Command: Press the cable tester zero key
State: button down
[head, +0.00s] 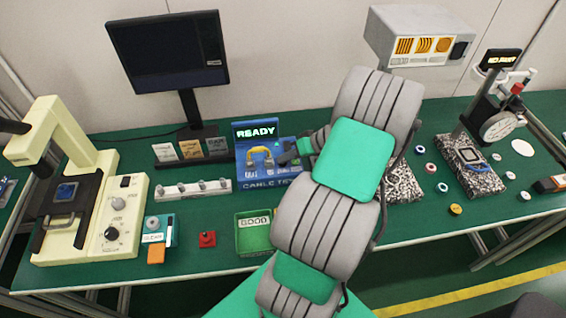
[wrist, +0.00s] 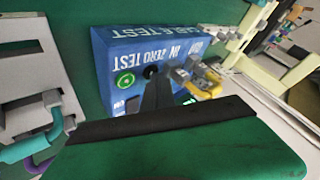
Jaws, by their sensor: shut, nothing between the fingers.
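The cable tester (head: 243,172) is a blue box with a lit screen reading READY (head: 255,132), standing mid-bench in the head view. In the wrist view the tester (wrist: 115,45) appears upside down. Its round black key (wrist: 150,71) sits by the ZERO label, between a green key (wrist: 126,80) by TEST and a yellow cable loop (wrist: 207,82). My gripper (wrist: 157,82) is shut and empty, its dark fingertips at or just short of the black key; I cannot tell whether they touch. In the head view my gripper (head: 287,152) is at the tester's right side, partly hidden by my arm.
A green GOOD tray (head: 252,252) lies in front of the tester. A white connector strip (head: 193,190) and a red knob piece (head: 207,239) lie to the left. A monitor (head: 170,50) stands behind. A granite block with a dial gauge (head: 498,127) stands right.

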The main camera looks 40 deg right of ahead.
aim_at(286, 164)
jog(key=shift+r, duration=0.1)
jog(key=shift+r+p, duration=0.45)
jog(key=shift+r, duration=0.05)
jog(key=shift+r, duration=0.1)
notch_tip(286, 164, up, 6)
jog(key=p, duration=0.4)
dwell(0.4)
